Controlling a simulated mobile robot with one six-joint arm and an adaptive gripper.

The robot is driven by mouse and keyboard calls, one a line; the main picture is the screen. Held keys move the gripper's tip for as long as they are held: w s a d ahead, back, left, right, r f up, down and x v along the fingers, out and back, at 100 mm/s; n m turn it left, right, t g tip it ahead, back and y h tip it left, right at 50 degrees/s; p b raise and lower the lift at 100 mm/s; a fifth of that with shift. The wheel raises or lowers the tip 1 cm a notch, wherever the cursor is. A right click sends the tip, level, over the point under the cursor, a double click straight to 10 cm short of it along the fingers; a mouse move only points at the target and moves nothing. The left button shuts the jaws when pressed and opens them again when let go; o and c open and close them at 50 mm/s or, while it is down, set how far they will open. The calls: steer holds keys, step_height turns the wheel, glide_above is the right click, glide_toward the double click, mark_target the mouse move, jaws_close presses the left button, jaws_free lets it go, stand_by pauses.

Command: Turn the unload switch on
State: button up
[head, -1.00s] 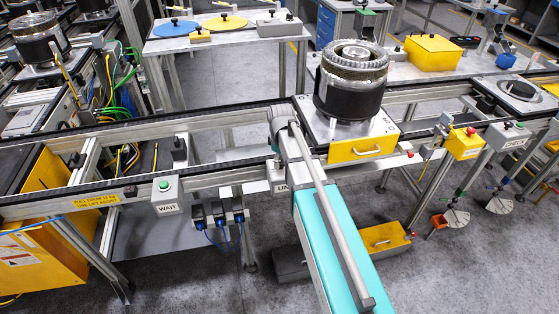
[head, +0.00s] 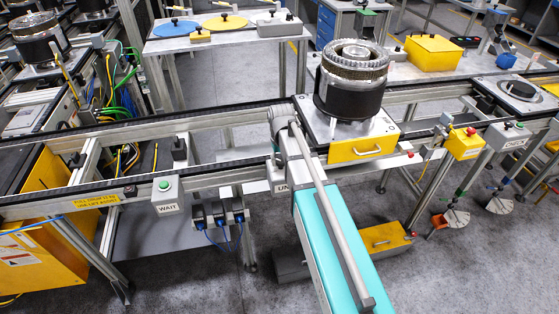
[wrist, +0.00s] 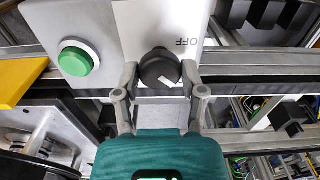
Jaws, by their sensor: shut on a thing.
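The unload switch is a round black knob (wrist: 160,66) with a short white mark, on a light box face (wrist: 208,18) in the wrist view. The word OFF stands on the face to the upper right of the knob, and the white mark lies slanted. My gripper (wrist: 160,76) is shut on the knob, one finger on each side. A green push button (wrist: 76,58) sits left of it. In the head view the switch box (head: 283,188), lettered "UN", is mostly hidden by my teal arm, and my gripper and the knob are hidden there.
The WAIT box (head: 166,195) is on the rail to the left. A yellow box (head: 385,237) lies low, beside my arm.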

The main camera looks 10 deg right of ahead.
steer(key=shift+s+m, duration=0.1)
steer(key=shift+m, duration=1.6)
steer(key=o, duration=1.2)
steer(key=shift+c, duration=0.2)
steer(key=s+n, duration=0.3)
steer(key=s, duration=1.3)
steer(key=shift+a, duration=0.35)
